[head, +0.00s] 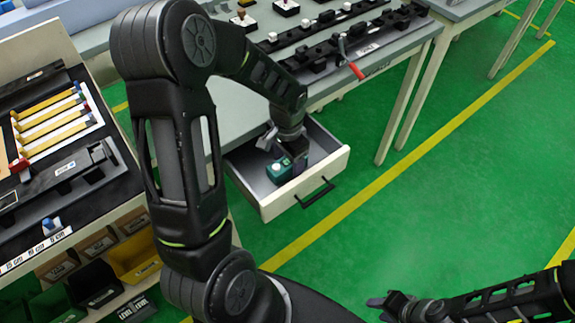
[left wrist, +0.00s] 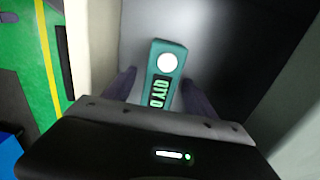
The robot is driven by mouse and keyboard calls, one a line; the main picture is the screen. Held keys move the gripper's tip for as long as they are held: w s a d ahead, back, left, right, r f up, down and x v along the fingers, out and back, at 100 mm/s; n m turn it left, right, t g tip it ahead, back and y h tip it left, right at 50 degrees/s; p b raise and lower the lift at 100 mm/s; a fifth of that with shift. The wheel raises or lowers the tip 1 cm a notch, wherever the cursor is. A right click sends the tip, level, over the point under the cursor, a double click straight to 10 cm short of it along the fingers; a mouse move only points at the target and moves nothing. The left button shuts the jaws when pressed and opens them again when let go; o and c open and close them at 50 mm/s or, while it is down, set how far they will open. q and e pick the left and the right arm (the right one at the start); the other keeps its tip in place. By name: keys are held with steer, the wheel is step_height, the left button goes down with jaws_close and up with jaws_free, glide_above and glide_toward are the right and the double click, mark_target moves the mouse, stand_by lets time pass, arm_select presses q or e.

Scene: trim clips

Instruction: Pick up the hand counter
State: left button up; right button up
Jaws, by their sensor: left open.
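My left gripper (head: 288,170) reaches down into the drawer at the counter. In the left wrist view the left gripper (left wrist: 159,80) is open, with one finger on each side of the counter; contact cannot be told. My right gripper (head: 390,302) is low at the bottom right, away from the drawer, its jaws unclear.
The drawer's front wall has a black handle (head: 315,193), and its walls stand around my left gripper. The workbench (head: 397,47) above carries black fixtures and a red-handled clamp (head: 355,70). A shelf unit with bins (head: 133,257) stands left. Green floor right is clear.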

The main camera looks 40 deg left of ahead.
mark_target(288, 162)
arm_select(q)
steer(key=shift+c, duration=0.5)
jaws_close()
steer(key=shift+r, duration=0.1)
step_height(288, 162, up, 10)
steer(key=shift+f, duration=0.1)
stand_by(0.4)
stand_by(0.5)
